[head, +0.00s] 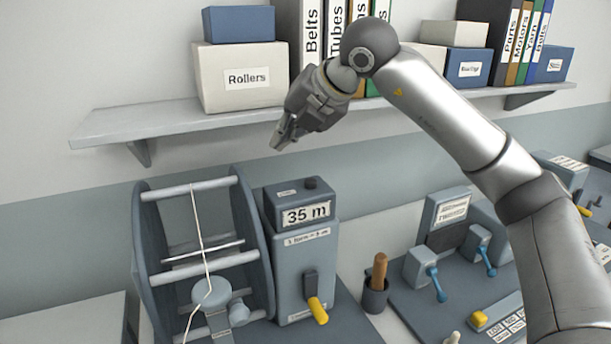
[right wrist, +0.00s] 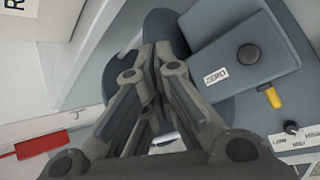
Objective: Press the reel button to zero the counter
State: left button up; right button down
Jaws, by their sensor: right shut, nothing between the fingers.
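The counter box (head: 301,205) stands beside the reel and its display reads "35 m". A dark round button (head: 310,183) sits on its top. In the right wrist view the button (right wrist: 249,54) shows close, near a "ZERO" label (right wrist: 215,76). My right gripper (head: 279,146) is shut and empty, above and slightly left of the counter box, apart from the button. In the right wrist view its fingertips (right wrist: 155,48) lie left of the button. The blue-grey reel (head: 258,240) with pale rods and a thread stands left of the box. My left gripper is not in view.
A wall shelf (head: 150,120) with a "Rollers" box (head: 243,77) and binders is behind my right gripper. A yellow-handled crank (head: 317,310) sticks out from the counter box's front. A cup with a wooden handle (head: 379,268) stands to the right.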

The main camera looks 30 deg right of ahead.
jog(key=d+r+m+h, duration=0.2)
jog(key=d, duration=0.4)
jog(key=shift+s+d+r+h, duration=0.15)
jog(key=shift+r+h, duration=0.15)
jog(key=shift+r, duration=0.1)
jog(key=b, duration=0.5)
send_over(311, 183)
jog(key=w+d, duration=0.1)
jog(key=d, duration=0.1)
jog(key=f, duration=0.7)
jog(key=shift+a+f, duration=0.25)
jog(key=shift+f, duration=0.05)
jog(key=shift+f+b, duration=0.65)
jog(key=shift+f+b, duration=0.4)
jog(key=shift+b, duration=0.15)
